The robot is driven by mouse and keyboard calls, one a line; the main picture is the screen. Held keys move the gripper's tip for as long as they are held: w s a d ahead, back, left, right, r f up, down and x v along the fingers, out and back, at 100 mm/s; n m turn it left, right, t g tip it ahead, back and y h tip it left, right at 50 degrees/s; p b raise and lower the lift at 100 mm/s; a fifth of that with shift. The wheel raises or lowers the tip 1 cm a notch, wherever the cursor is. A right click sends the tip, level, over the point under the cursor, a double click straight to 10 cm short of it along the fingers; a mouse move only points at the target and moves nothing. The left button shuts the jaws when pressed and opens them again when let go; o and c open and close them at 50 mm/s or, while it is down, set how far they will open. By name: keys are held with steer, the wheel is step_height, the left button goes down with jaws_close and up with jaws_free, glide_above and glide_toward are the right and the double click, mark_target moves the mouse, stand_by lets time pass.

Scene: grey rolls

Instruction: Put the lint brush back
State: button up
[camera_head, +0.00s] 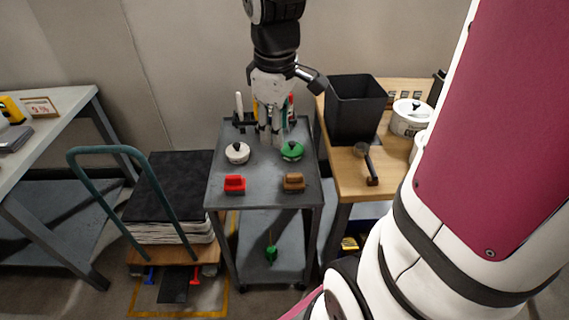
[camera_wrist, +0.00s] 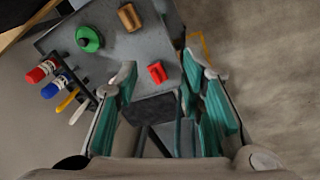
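I cannot tell for certain which item is the lint brush. A red block-like item with a raised grip (camera_head: 234,184) and a similar brown one (camera_head: 293,182) sit at the front of the grey cart top (camera_head: 262,187). Both also show in the wrist view, red (camera_wrist: 157,72) and brown (camera_wrist: 130,17). A white round knobbed item (camera_head: 237,153) and a green one (camera_head: 291,151) sit behind them. My gripper (camera_head: 268,138) hangs over the back middle of the cart. Its teal-padded fingers (camera_wrist: 162,78) are spread with nothing held between them.
A black rack (camera_head: 245,121) at the cart's back edge holds upright tools, including red (camera_wrist: 42,72) and blue (camera_wrist: 54,87) ones. A black bin (camera_head: 354,108) and a dark handled tool (camera_head: 366,164) are on the wooden table at right. A trolley (camera_head: 170,195) stands left.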

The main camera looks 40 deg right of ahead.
steer(key=s+a+r+m+t, duration=0.1)
steer(key=s+a+r+m, duration=0.1)
steer(key=s, duration=0.5)
steer(key=s+a+r+m+t+y, duration=0.1)
steer(key=s+a+r+m, duration=0.2)
steer(key=s+a, duration=0.4)
steer(key=shift+s+r+m, duration=0.15)
steer(key=shift+s+m, duration=0.45)
steer(key=shift+r, duration=0.1)
step_height(320, 180, up, 2)
steer(key=shift+r+t+p, duration=0.15)
steer(key=shift+t+p, duration=0.25)
steer(key=shift+p, duration=0.5)
